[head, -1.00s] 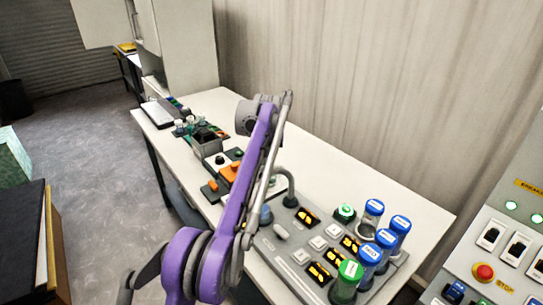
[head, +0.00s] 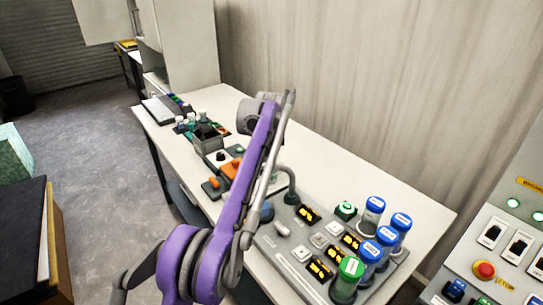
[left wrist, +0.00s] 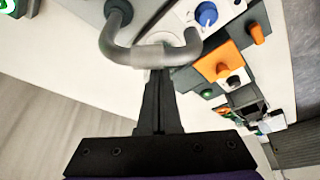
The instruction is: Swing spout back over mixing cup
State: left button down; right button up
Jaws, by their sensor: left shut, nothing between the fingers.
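The spout (head: 290,180) is a grey bent pipe rising from the grey control panel (head: 262,243) on the table. It also shows in the left wrist view (left wrist: 115,42) as a curved pipe with a lighter band. My left gripper (left wrist: 157,82) is shut and empty, its black fingertips at that band and seemingly against it. In the head view my purple arm hides this gripper and the spout's outlet end. I cannot clearly identify the mixing cup in either view. My right gripper is not in view.
Blue-capped jars (head: 371,215) and a green-capped jar (head: 347,280) stand at the panel's right. A control cabinet (head: 500,245) stands at the right. The table's back strip is clear.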

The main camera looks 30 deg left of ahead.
pick_arm(q)
jog(key=shift+s+n, duration=0.25)
jog(key=shift+n, duration=0.15)
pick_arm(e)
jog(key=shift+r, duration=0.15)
pick_arm(q)
jog(key=shift+s+d+r+n+g+y+p, duration=0.1)
jog(key=shift+s+d+n+g+y+p, duration=0.15)
jog(key=shift+s+n, duration=0.35)
jog(key=shift+s+d+n+g+y+p, duration=0.15)
jog(key=shift+s+d+n+y+p, duration=0.1)
jog(key=shift+n, duration=0.55)
jog(key=n, duration=0.1)
jog(key=s+d+n+p, duration=0.1)
jog(key=n, duration=0.1)
jog(key=shift+s+g+y, duration=0.2)
jog(key=shift+g+y, duration=0.1)
jog(key=shift+g, duration=0.1)
jog(key=shift+s+d, duration=0.1)
jog(key=shift+s, duration=0.05)
jog(key=shift+s+d, duration=0.25)
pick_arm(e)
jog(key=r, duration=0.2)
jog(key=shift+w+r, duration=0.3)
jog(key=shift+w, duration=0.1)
pick_arm(q)
jog(key=shift+d, duration=0.1)
